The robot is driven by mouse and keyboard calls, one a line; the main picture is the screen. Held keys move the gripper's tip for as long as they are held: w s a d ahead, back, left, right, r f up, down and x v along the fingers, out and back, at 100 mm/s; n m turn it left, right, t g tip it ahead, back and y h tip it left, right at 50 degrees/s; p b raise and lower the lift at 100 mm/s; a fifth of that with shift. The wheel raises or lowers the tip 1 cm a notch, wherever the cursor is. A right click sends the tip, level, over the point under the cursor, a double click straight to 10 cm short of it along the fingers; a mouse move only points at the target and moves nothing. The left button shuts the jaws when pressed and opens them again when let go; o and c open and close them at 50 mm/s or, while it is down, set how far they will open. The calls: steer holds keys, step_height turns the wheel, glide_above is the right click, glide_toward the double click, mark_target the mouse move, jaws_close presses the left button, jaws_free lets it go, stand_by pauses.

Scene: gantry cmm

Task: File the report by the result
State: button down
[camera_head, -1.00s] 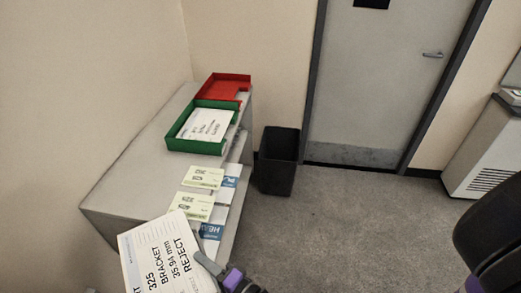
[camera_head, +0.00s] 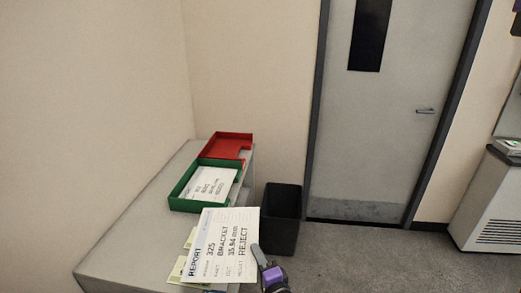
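The report (camera_head: 222,250) is a white sheet reading "REPORT", "325", "BRACKET", "35.94 mm" and "REJECT". My gripper (camera_head: 262,262) is shut on its right edge, holding it above the shelf unit at the bottom of the view. A green tray (camera_head: 177,199) on the shelf top holds a white printed sheet (camera_head: 210,184). A red tray (camera_head: 232,136) stands behind the green one, against the back wall; no paper shows in its visible part. The held report is in front of the green tray in the picture.
The grey shelf unit (camera_head: 125,250) stands along the left wall. Yellow-green cards (camera_head: 188,268) are partly hidden under the report. A black bin (camera_head: 284,215) stands right of the shelf. A grey door (camera_head: 375,120) and a white cabinet (camera_head: 485,210) are farther right.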

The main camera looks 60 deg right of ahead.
steer(key=s+d+r+g+h, duration=0.1)
steer(key=s+d+r, duration=0.3)
steer(key=d, duration=0.5)
steer(key=s+d+r+m+g+h, duration=0.1)
steer(key=s+d+r, duration=0.4)
steer(key=d, duration=0.5)
steer(key=shift+s+m, duration=0.3)
